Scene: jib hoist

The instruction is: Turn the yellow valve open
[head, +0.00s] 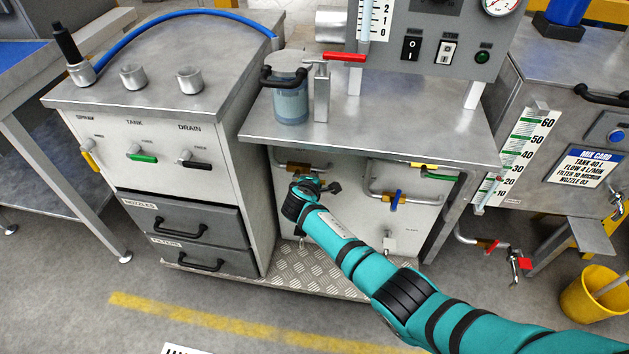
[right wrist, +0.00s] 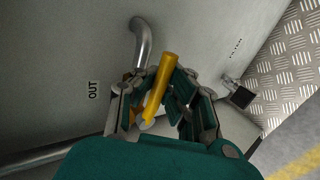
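The yellow valve handle (right wrist: 165,78) shows in the right wrist view as a straight yellow bar. It stands between the two fingers of my right gripper (right wrist: 160,98), with a gap showing on the right side. The fingers are apart; I cannot tell whether one touches the bar. A brass valve body (head: 297,166) on a bent grey pipe (right wrist: 142,42) is beside it. In the head view my right gripper (head: 322,187) reaches under the bench to the panel, and it hides the handle there. My left gripper is not in view.
Blue (head: 396,200) and green (head: 414,178) valve handles sit right of the gripper on the same panel. The bench top (head: 400,125) overhangs above. A drawer cabinet (head: 165,175) stands to the left. A tread-plate base (head: 310,272) lies below.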

